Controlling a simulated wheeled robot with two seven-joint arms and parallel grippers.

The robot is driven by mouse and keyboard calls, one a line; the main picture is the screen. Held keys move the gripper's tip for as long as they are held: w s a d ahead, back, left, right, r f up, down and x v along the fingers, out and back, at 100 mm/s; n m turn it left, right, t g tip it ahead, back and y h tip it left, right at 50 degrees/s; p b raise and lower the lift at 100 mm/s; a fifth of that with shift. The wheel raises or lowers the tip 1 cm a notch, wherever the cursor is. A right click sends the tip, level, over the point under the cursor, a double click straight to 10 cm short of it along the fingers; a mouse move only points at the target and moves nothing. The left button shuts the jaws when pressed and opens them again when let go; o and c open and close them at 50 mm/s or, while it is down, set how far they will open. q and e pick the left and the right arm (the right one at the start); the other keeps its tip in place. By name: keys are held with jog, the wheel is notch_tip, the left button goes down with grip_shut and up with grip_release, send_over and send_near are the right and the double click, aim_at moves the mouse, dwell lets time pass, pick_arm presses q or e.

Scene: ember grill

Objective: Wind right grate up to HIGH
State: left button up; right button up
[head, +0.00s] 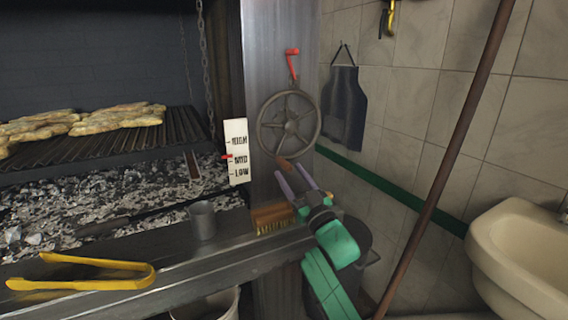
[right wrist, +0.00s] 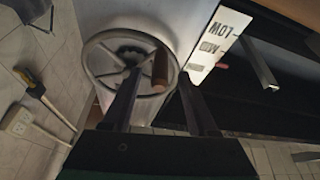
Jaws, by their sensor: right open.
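The grey handwheel (head: 264,136) is on the metal post, with a brown wooden crank handle (head: 285,163) at its bottom. My right gripper (head: 288,168) is open at the handle. In the right wrist view the handle (right wrist: 160,68) appears between the open fingertips (right wrist: 158,84); I cannot tell whether they touch it. The white scale (head: 237,128) reads HIGH, MID, LOW, and its red pointer (head: 227,157) is close to MID. The grate (head: 176,134) bears several pieces of food and hangs from chains above the coals. My left gripper is not in view.
A red-handled lever (head: 292,62) is above the wheel. A brush (head: 272,217), a metal cup (head: 202,221) and yellow tongs (head: 95,283) lie along the front ledge. A brown pole (head: 455,150) and a sink (head: 515,235) are at the right. A dark apron hangs behind the wheel.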

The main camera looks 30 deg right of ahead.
aim_at(284, 165)
jog(key=x, duration=0.4)
jog(key=shift+w+r, duration=0.15)
jog(key=shift+w, duration=0.1)
grip_shut()
dwell(1.1)
